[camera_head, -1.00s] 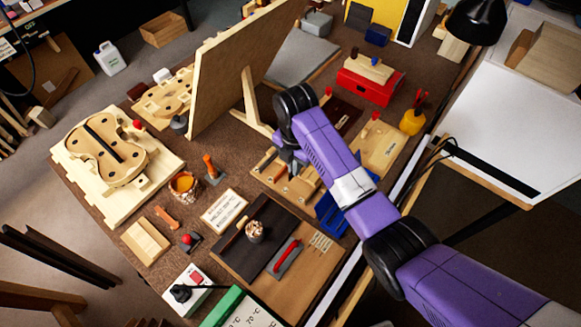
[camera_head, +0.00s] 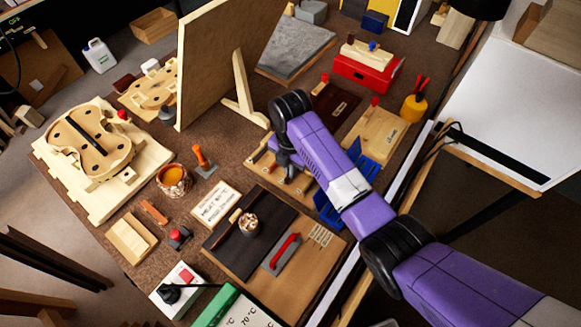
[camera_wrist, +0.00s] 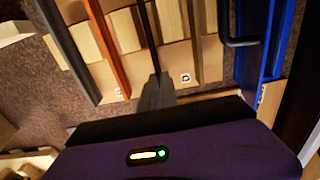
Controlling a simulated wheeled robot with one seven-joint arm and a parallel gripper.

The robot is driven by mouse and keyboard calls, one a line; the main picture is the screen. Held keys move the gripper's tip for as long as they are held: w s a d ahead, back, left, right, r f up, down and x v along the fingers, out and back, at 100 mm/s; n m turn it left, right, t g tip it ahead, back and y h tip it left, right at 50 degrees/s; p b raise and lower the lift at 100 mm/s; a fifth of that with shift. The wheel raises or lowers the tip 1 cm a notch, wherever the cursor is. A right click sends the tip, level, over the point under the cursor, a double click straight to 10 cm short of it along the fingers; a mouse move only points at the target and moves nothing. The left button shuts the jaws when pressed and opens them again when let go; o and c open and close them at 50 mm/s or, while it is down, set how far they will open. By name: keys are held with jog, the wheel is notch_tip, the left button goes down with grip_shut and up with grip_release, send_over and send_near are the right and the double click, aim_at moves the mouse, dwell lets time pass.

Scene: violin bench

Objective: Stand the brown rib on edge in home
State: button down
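My gripper (camera_wrist: 156,92) points down at a wooden rack with upright blocks (camera_wrist: 124,30) in the wrist view. Its grey fingers are close together at the near end of a thin, very dark strip (camera_wrist: 147,35), which runs away between the blocks and looks held. It may be the brown rib; its colour is hard to read in shadow. An orange-brown strip (camera_wrist: 108,48) stands on edge to its left, apart from the fingers. In the head view my gripper (camera_head: 287,170) is over the rack board (camera_head: 262,158), and my arm hides most of the strips.
A blue holder (camera_wrist: 262,40) stands close on the right in the wrist view. A large upright panel (camera_head: 222,60) with a prop stands behind the rack. A glue pot (camera_head: 173,181), violin mould (camera_head: 90,150) and red box (camera_head: 367,72) stand around the bench.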

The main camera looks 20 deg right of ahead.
jog(key=shift+f, duration=0.3)
jog(key=c, duration=1.5)
grip_release()
jog(key=shift+c, duration=0.2)
jog(key=shift+r, duration=0.1)
notch_tip(320, 180, up, 8)
jog(key=shift+f, duration=0.15)
